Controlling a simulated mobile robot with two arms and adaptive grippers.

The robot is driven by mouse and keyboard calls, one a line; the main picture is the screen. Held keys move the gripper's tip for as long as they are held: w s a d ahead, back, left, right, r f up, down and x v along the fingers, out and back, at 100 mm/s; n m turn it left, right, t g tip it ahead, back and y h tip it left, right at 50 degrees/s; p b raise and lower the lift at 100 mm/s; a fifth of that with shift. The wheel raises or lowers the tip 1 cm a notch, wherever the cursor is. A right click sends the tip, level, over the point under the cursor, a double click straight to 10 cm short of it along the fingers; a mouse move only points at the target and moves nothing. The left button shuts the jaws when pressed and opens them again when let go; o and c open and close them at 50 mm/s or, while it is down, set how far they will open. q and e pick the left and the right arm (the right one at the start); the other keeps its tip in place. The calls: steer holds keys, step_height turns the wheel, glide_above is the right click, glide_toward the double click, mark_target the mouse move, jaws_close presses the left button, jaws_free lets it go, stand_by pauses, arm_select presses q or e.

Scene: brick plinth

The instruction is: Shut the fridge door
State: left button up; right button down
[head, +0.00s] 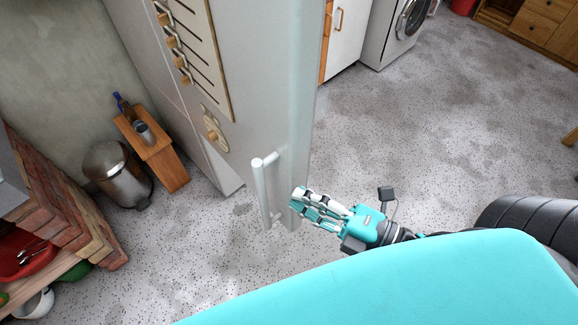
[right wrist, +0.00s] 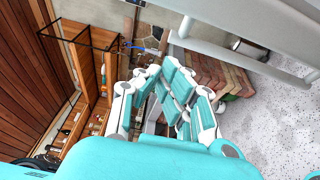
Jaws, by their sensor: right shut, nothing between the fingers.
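The tall pale fridge door (head: 260,80) stands in the upper middle of the head view, with a white vertical bar handle (head: 262,194) low on its face. I cannot tell exactly how far open it is. My right gripper (head: 299,203), teal and white, is shut and empty. Its fingertips are beside the door's right edge, close to the handle; I cannot tell whether they touch. In the right wrist view the gripper (right wrist: 168,82) points away from the camera, and a pale bar, likely the handle (right wrist: 245,48), crosses the upper right. My left gripper is not in view.
A metal bin (head: 119,174) and a small wooden stand (head: 158,153) are left of the fridge. A brick plinth (head: 62,205) is at the lower left. A washing machine (head: 385,40) stands at the back. The speckled floor on the right is largely clear.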

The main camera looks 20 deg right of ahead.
mark_target(289, 171)
steer(key=w+p, duration=0.2)
steer(key=w, duration=0.1)
steer(key=w+p, duration=0.2)
steer(key=w, duration=0.1)
steer(key=shift+w+a, duration=0.2)
steer(key=shift+w, duration=0.05)
stand_by(0.4)
